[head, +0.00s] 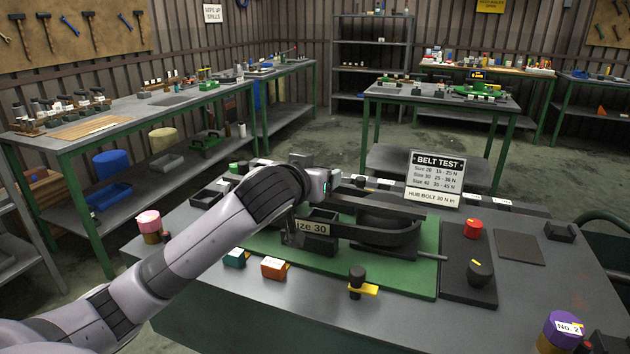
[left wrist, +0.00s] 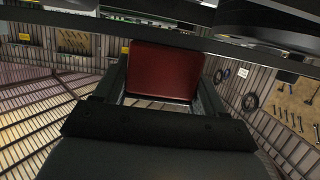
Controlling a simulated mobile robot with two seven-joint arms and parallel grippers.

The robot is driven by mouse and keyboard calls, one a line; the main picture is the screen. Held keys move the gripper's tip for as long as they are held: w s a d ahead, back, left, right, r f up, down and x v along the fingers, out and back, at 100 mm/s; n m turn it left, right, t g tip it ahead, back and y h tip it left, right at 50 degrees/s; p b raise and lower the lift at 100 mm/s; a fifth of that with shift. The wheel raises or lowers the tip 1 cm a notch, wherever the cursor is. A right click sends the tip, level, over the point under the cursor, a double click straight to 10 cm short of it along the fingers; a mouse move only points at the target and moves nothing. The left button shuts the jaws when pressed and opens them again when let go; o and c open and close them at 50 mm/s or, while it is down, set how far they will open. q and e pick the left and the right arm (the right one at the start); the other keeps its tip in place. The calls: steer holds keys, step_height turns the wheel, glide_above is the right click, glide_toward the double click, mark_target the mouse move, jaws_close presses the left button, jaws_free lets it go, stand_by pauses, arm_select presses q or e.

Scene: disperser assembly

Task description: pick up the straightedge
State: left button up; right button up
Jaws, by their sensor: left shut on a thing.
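My left arm comes in from the left in the head view, and its gripper (head: 330,181) is over the far left part of the belt rig. In the left wrist view a red block (left wrist: 165,72) fills the space between its two fingers, and the gripper is shut on it. A long dark bar (left wrist: 70,27) crosses just beyond the block. I cannot tell whether block and bar are one piece, or which is the straightedge. In the head view my gripper hides the held thing. My right gripper is not in view.
The rig, with a dark belt (head: 385,236) and a "Size 30" label (head: 311,228), stands on a green plate (head: 410,279).

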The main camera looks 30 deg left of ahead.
arm_select(q)
step_height(320, 180, up, 19)
steer(key=p, duration=0.1)
steer(key=shift+p, duration=0.35)
